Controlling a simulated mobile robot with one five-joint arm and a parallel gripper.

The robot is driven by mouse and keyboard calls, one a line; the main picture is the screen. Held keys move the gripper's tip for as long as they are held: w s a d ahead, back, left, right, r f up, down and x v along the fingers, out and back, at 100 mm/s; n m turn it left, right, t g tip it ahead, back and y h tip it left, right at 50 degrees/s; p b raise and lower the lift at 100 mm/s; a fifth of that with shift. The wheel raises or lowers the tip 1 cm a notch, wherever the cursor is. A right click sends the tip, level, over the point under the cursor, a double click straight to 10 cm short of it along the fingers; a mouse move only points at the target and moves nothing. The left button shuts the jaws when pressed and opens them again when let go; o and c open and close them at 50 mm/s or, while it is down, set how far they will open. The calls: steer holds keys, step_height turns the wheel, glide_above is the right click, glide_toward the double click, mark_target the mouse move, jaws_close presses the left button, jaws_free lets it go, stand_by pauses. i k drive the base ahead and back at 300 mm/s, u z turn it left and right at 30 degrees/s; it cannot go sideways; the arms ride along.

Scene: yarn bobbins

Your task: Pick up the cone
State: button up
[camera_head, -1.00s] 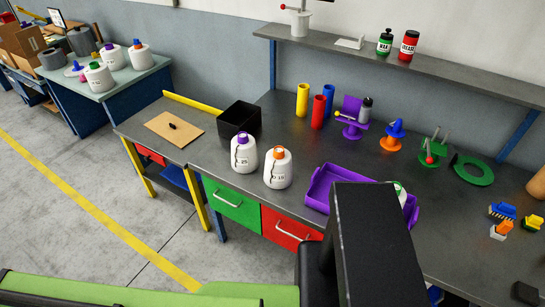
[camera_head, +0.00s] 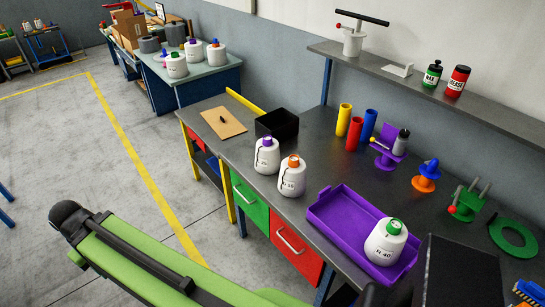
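Several white yarn cones with coloured tips are in view. One with a green tip (camera_head: 386,242) stands in the right part of a purple tray (camera_head: 322,218) on the near bench. One with an orange tip (camera_head: 292,176) and one with a purple tip (camera_head: 267,156) stand upright on the bench left of the tray. More white cones (camera_head: 216,54) stand on the table further back. A black part of my arm fills the lower right, close to the tray. My gripper's fingers do not show.
A black open box (camera_head: 278,125) and a brown board (camera_head: 224,122) lie on the bench's left. Coloured tubes (camera_head: 353,134), a purple stand (camera_head: 388,158) and a green fixture (camera_head: 467,205) stand behind the tray. A shelf (camera_head: 420,84) runs above. The floor at left is mostly clear.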

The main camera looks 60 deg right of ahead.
mark_target(267, 161)
steer(key=z, duration=0.3)
steer(key=i, duration=1)
